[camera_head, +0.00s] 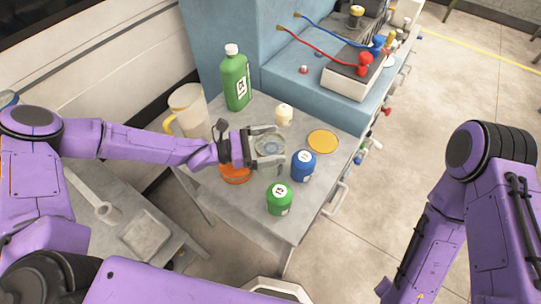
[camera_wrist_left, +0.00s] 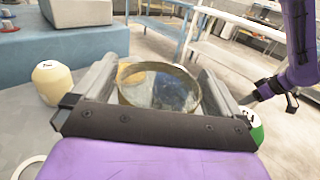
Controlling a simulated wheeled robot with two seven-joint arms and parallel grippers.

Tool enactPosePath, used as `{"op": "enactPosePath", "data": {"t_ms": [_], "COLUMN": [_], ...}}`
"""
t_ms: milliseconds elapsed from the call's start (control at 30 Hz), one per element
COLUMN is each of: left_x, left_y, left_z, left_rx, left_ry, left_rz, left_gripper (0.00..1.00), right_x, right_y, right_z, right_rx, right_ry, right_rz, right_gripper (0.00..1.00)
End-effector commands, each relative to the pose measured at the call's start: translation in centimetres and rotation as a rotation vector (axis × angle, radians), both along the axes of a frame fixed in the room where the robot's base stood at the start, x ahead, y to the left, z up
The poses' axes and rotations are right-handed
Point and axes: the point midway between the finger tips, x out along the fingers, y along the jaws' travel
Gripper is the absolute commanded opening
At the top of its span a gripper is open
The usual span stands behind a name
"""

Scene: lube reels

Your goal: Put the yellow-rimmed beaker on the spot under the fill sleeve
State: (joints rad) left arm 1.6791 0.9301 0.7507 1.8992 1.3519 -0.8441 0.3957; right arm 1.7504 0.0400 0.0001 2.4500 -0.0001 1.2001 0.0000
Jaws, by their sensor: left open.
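A clear glass beaker (camera_head: 269,146) stands between the fingers of my left gripper (camera_head: 270,148) on the grey table. In the left wrist view the beaker (camera_wrist_left: 160,88) shows a dull yellowish rim. The left fingers are open on either side of it; I cannot tell whether they touch it. A flat yellow disc (camera_head: 322,141) lies to the right of the beaker, and an orange round thing (camera_head: 235,174) is partly under my left wrist. I cannot make out the fill sleeve. Part of my right gripper (camera_wrist_left: 268,92) shows in the left wrist view, its jaws unclear.
A blue jar (camera_head: 303,165), a green jar (camera_head: 279,199) and a cream jar (camera_head: 284,114) stand close around the left gripper. A green bottle (camera_head: 236,78) and a pitcher (camera_head: 188,108) stand behind. Red and blue hoses hang over the blue bench (camera_head: 290,80).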

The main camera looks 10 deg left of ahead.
Motion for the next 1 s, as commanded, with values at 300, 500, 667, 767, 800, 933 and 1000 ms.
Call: {"op": "enactPosePath", "data": {"t_ms": [300,500,667,767,800,933,1000], "left_x": [0.1,0.1,0.1,0.2,0.1,0.1,0.1], "left_y": [-0.1,-0.1,-0.1,0.0,0.0,0.0,-0.1], "left_z": [-0.1,-0.1,0.2,1.2,1.8,4.5,6.0], "left_rx": [0.000,0.000,0.000,-0.002,-0.002,-0.003,-0.003], "left_ry": [0.000,0.000,0.000,-0.003,-0.002,-0.004,-0.006], "left_rz": [-0.001,-0.001,0.000,0.001,0.000,0.000,0.000], "left_gripper": [0.64,0.30,0.30,0.30,0.30,0.30,0.30], "right_x": [0.0,0.0,0.0,0.0,0.0,0.0,0.0], "right_y": [0.0,0.0,0.0,0.0,0.0,0.0,0.0], "right_z": [-0.1,-0.1,-0.2,-0.4,-0.6,-1.2,-1.4], "right_rx": [0.000,0.000,0.000,0.000,0.000,0.000,0.000], "right_ry": [0.000,0.000,0.000,0.000,0.000,0.000,0.000], "right_rz": [0.000,0.000,0.000,0.000,0.000,0.000,0.000], "right_gripper": [0.43,0.43,0.43,0.43,0.43,0.43,0.43]}}
